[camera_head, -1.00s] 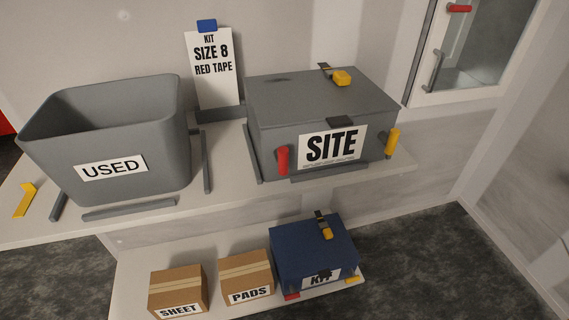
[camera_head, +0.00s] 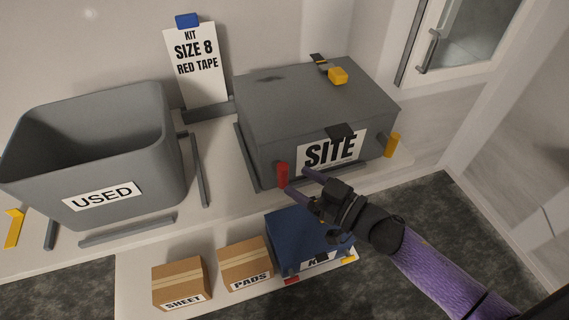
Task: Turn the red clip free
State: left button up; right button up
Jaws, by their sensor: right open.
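The red clip (camera_head: 282,174) stands upright on the front left of the grey SITE box (camera_head: 310,103), left of its label. My right gripper (camera_head: 297,182) comes in from the lower right, with its fingers apart and pointing left at the clip. One fingertip is near the clip's right side and the other just below it; I cannot tell whether either touches. The gripper seems empty. A yellow clip (camera_head: 392,145) is on the box's front right. My left gripper is not in view.
The grey USED bin (camera_head: 95,150) stands at the left of the upper shelf. A blue KIT box (camera_head: 290,231) sits below, partly hidden by my right gripper, beside the PADS (camera_head: 244,263) and SHEET (camera_head: 180,283) cartons. A sign (camera_head: 197,62) stands behind.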

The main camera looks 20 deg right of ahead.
aim_at(287, 174)
jog(key=x, duration=0.5)
jog(key=shift+w, duration=0.1)
grip_shut()
